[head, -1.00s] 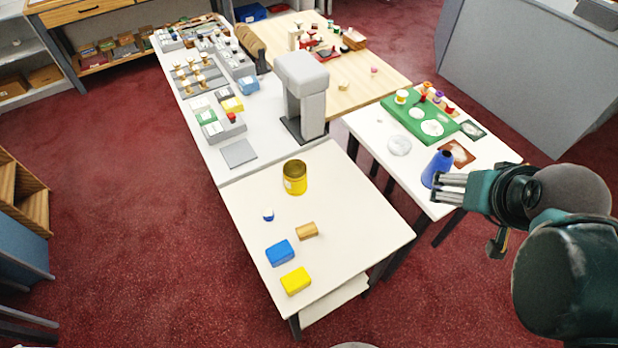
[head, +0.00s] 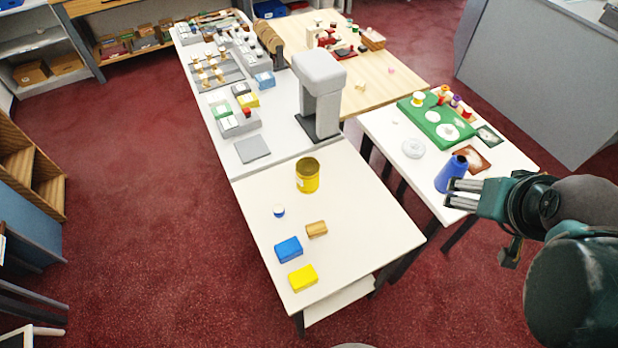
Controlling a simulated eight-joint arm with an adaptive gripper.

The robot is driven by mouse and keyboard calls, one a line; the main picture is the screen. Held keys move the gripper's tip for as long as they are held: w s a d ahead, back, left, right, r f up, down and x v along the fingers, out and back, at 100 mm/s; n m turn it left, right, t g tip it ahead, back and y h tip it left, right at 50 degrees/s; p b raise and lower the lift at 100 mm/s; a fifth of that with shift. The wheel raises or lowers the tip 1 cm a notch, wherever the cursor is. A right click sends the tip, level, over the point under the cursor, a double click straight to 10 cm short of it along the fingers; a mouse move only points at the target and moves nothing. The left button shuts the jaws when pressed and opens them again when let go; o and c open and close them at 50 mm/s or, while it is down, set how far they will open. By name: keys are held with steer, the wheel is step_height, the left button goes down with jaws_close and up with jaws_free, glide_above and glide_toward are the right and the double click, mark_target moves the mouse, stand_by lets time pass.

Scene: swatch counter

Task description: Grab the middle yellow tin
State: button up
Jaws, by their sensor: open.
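A yellow round tin (head: 308,178) with a pale label and a dark gold top stands upright at the back of the near white table. It is the only round yellow tin I can make out, so no middle one of a row shows. My gripper (head: 449,193) is at the right, over the right white table's near edge, well apart from the tin. Its fingers are spread and empty. They point left and appear close to a blue cone-shaped vessel (head: 455,172); I cannot tell whether they touch it.
The near white table (head: 357,230) also holds a white-and-blue knob (head: 279,210), a wooden block (head: 316,229), a blue block (head: 288,249) and a yellow block (head: 303,277). A tall grey stand (head: 319,95) rises behind the tin. The table's right side is clear.

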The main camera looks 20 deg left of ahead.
steer(key=shift+r, duration=2.3)
steer(key=w+a+r+m+g+y, duration=0.1)
steer(key=w+a+r+m, duration=0.15)
steer(key=w+a, duration=0.2)
steer(key=w+a+r+m+g, duration=0.1)
steer(key=w+a+r+m, duration=0.1)
steer(key=w+a+m, duration=0.25)
steer(key=m+g+h+b, duration=0.15)
steer(key=m+g, duration=0.35)
steer(key=m, duration=0.8)
glide_above(308, 165)
step_height(308, 165, down, 4)
steer(key=shift+y, duration=0.25)
step_height(308, 165, down, 31)
steer(key=shift+f+b, duration=0.1)
steer(key=shift+b, duration=0.35)
steer(key=shift+f, duration=0.3)
